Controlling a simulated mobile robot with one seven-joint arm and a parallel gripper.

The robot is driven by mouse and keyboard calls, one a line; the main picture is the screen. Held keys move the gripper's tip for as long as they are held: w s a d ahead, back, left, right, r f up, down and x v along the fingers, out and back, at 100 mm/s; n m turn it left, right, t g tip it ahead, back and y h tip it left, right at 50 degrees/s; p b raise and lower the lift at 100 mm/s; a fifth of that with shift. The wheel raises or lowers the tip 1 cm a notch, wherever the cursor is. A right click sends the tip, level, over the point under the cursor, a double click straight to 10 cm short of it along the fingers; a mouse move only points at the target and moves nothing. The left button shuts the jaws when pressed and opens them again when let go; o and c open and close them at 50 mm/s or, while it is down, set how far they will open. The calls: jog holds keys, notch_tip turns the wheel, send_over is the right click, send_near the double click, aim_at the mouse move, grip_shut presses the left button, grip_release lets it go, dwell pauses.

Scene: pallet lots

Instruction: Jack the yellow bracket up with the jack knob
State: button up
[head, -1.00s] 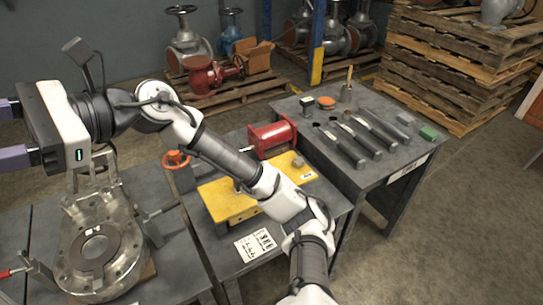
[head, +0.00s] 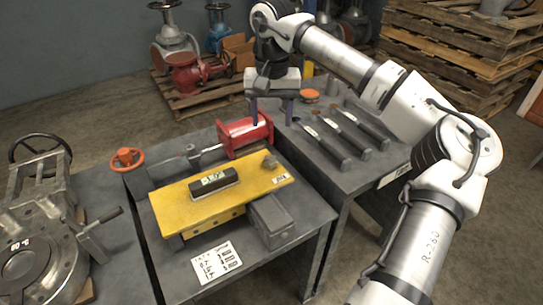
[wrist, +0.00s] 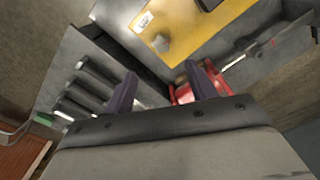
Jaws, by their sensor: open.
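The yellow bracket (head: 220,203) lies as a flat plate across the middle bench; a black bar (head: 214,182) with a white label rests on it. A small grey knob (head: 270,162) stands at its right end, beside a white label. The bracket's labelled end and the knob (wrist: 161,44) also show at the top of the wrist view. My gripper (head: 272,116) points down, open and empty, behind the bracket near the red cylinder (head: 246,137). In the wrist view, the fingers (wrist: 163,88) are apart from the knob. Clearance below the bracket is hard to tell.
A grey block (head: 270,222) sits at the bracket's front right. The right bench (head: 375,165) holds several dark-handled tools. A metal valve body (head: 40,255) fills the left bench.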

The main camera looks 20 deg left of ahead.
aim_at(270, 160)
notch_tip(270, 160, down, 12)
jog(key=shift+s+a+f, duration=0.1)
jog(key=shift+a+f, duration=0.05)
dwell(0.3)
jog(key=c, duration=1)
jog(key=shift+b, duration=0.3)
